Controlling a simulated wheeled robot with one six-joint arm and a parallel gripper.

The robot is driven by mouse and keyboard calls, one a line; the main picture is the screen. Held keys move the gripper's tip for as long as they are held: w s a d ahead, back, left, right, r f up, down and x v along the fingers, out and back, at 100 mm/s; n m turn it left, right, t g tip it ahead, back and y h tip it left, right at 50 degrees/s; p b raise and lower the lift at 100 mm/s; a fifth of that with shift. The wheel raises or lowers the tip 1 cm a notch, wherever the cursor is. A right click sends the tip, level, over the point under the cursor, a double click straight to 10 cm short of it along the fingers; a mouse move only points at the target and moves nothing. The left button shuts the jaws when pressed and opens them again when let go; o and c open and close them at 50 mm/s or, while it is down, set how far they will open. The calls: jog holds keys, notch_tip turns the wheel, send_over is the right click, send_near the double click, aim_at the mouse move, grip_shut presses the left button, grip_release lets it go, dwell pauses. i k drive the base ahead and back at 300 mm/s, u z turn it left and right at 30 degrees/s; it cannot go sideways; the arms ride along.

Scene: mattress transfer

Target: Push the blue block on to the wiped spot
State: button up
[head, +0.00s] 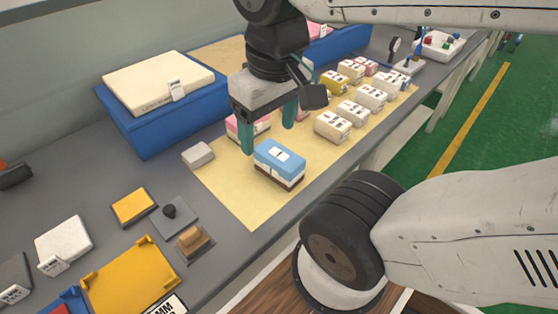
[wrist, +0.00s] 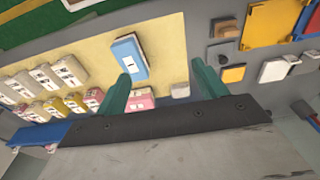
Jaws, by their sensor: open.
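The blue block (head: 279,164) has a light blue top with a white label, a white band and a dark brown bottom. It sits on the pale yellow mat (head: 246,206), near its front left part. It also shows in the wrist view (wrist: 129,57), just beyond the fingers. My gripper (head: 268,139) has two green fingers, spread apart and empty, behind the block in the head view. In the wrist view the gripper (wrist: 158,85) has a clear gap between its fingers. A pink block (head: 247,126) is partly hidden behind the gripper. I cannot make out which spot is wiped.
Several white, yellow and pink blocks (head: 333,125) stand on the mat to the right. A small grey-white block (head: 198,154) lies at the mat's left edge. A blue box with a cream mattress (head: 158,82) stands behind. The mat's front left is bare.

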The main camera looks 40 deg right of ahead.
aim_at(284, 166)
jog(key=k, duration=1.05)
jog(key=u, duration=0.2)
jog(key=i, duration=0.65)
jog(key=u, duration=0.25)
